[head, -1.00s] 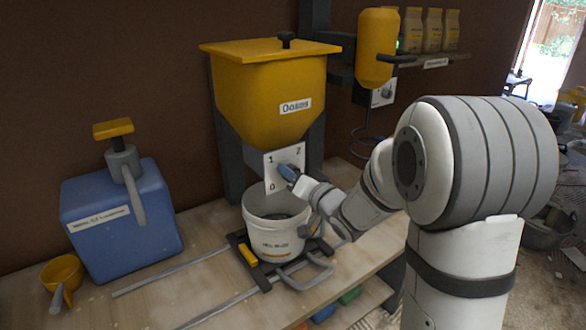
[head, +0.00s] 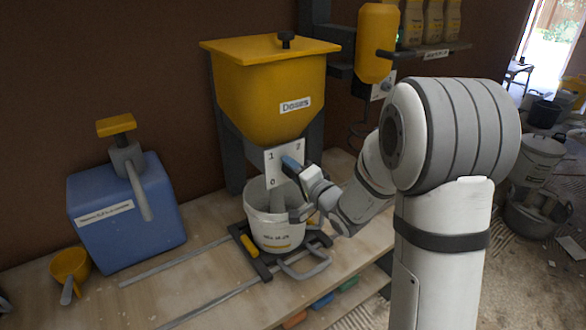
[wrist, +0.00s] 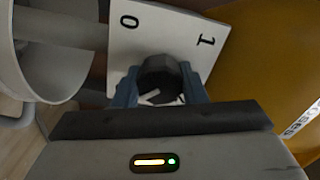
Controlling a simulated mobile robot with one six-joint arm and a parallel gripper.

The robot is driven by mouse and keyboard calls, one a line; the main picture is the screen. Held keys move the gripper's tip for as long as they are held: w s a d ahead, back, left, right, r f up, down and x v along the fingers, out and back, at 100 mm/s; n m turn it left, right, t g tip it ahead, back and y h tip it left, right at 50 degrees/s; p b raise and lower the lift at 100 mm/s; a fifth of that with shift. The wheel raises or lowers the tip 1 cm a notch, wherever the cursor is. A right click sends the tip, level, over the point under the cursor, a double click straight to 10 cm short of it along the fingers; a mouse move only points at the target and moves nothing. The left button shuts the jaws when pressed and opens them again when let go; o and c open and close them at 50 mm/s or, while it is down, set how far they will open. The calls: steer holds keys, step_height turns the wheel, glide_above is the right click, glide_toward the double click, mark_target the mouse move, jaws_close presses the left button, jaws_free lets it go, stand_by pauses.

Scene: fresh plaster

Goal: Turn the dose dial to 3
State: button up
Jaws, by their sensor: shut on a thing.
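The dose dial is a dark round knob (wrist: 158,74) on a white plate (head: 272,169) below the yellow hopper (head: 262,100) labelled "Doses". The plate shows 0, 1 and 2 in the head view; in the wrist view only 0 and 1 show, and no 3 can be seen. My gripper (wrist: 160,88) is shut on the dial, with one blue finger on each side. A white mark shows on the dial between the fingers, but I cannot tell which number it points to. In the head view my gripper (head: 291,163) hides the dial.
A white bucket (head: 277,232) stands below the plate on a dark frame with rails, close under my gripper. A blue box with a pump (head: 125,215) and a yellow scoop (head: 70,264) are at left. A yellow dispenser (head: 377,45) hangs behind my arm.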

stand_by(0.4)
steer(key=o, duration=1)
steer(key=v, duration=0.7)
steer(key=shift+s+d, duration=0.15)
steer(key=shift+s, duration=0.2)
